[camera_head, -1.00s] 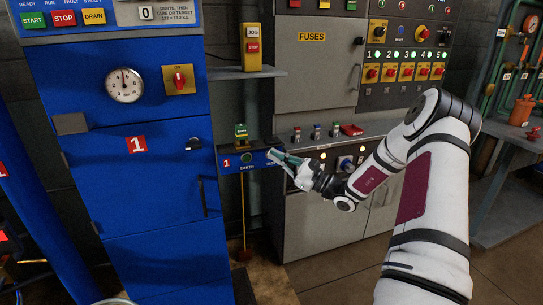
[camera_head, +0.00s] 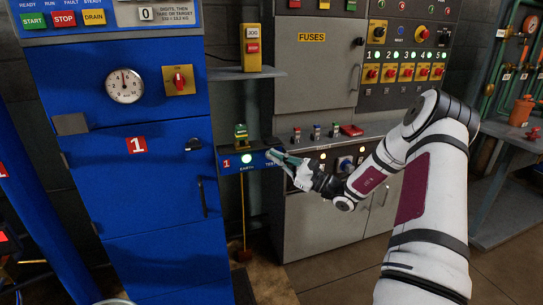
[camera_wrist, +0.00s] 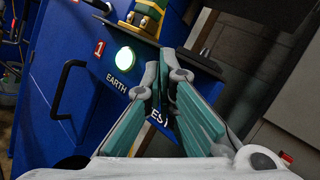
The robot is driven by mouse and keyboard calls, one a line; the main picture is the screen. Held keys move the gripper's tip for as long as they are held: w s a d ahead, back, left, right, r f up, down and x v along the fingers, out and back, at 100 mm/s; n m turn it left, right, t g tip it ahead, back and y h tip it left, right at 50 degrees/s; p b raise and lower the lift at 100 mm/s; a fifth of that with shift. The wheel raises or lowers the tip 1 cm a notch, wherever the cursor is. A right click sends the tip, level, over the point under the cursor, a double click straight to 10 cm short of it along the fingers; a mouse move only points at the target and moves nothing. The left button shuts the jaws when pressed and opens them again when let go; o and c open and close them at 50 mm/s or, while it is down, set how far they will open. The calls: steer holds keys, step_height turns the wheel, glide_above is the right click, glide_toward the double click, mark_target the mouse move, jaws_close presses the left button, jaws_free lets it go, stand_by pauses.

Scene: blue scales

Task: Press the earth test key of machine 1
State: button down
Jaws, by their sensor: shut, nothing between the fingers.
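The blue earth test panel of machine 1 (camera_head: 231,168) juts out to the right of the blue cabinet, with a red "1" label and the words EARTH and TEST. Its round lamp (camera_head: 246,158) glows bright green-white; the lit lamp (camera_wrist: 125,60) also shows in the wrist view, left of my fingers. My gripper (camera_head: 272,153) is shut and empty, its teal fingertips at the right part of the panel. In the wrist view my gripper (camera_wrist: 164,62) covers part of the word TEST. The key itself is hidden behind the fingers, and I cannot tell whether they touch it.
A green and yellow clip-like object (camera_head: 240,132) stands on the ledge above the panel. The tall blue cabinet (camera_head: 150,190) is to the left, with a black handle (camera_wrist: 68,85). A yellow JOG/STOP box (camera_head: 252,47) sits on a shelf above. A grey fuse cabinet (camera_head: 316,50) stands right.

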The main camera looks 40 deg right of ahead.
steer(key=shift+s+a+p, duration=0.15)
steer(key=shift+s+p, duration=0.2)
steer(key=shift+s, duration=0.25)
steer(key=shift+s+a+p, duration=0.25)
steer(key=shift+s+p, duration=0.2)
steer(key=shift+s, duration=0.35)
steer(key=shift+s+a+p, duration=0.2)
steer(key=shift+s+p, duration=0.2)
steer(key=shift+s, duration=0.45)
steer(key=shift+s+a+p, duration=0.25)
steer(key=shift+s+p, duration=0.2)
steer(key=shift+s, duration=0.35)
